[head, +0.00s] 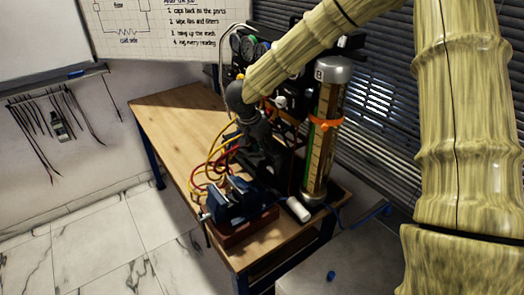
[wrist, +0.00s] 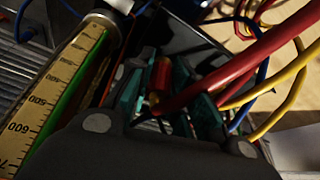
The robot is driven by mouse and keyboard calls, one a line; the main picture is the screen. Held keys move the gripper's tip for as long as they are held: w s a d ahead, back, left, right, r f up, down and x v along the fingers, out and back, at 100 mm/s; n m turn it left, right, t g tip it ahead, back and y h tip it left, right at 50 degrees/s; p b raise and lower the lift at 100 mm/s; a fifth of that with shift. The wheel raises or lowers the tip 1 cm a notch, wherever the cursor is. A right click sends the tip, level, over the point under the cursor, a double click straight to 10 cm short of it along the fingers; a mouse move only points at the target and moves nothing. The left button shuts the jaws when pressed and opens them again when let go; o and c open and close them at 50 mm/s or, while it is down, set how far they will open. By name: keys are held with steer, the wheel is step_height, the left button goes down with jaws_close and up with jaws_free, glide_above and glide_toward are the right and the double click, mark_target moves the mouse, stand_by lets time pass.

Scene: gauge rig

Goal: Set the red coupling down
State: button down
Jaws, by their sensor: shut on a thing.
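My gripper (wrist: 166,100) is shut on the red coupling (wrist: 160,76), which shows as a small red and brass-coloured piece between the teal finger pads in the wrist view. A thick red hose (wrist: 240,66) runs in from the right and passes over the finger on that side. In the head view my gripper (head: 262,156) is dark and points down over the wooden bench (head: 175,118), left of the gauge column and behind the blue vise. The coupling cannot be made out there. Whether it touches anything below is hidden.
A tall gauge column (head: 323,150) with an orange band stands close to my gripper; its scale (wrist: 48,100) also shows in the wrist view. A blue vise (head: 236,203) and a white cylinder (head: 298,209) are at the front. Red and yellow hoses loop left. The bench's left part is clear.

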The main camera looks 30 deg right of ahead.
mark_target(264, 160)
steer(key=shift+w+f+p, duration=0.1)
steer(key=shift+f+p, duration=0.45)
steer(key=shift+f, duration=1)
steer(key=shift+s+f, duration=0.25)
steer(key=shift+f, duration=0.1)
steer(key=shift+s+f, duration=0.15)
steer(key=shift+f, duration=0.1)
steer(key=c, duration=1.3)
jaws_free()
steer(key=shift+f, duration=0.35)
steer(key=shift+a+r, duration=0.1)
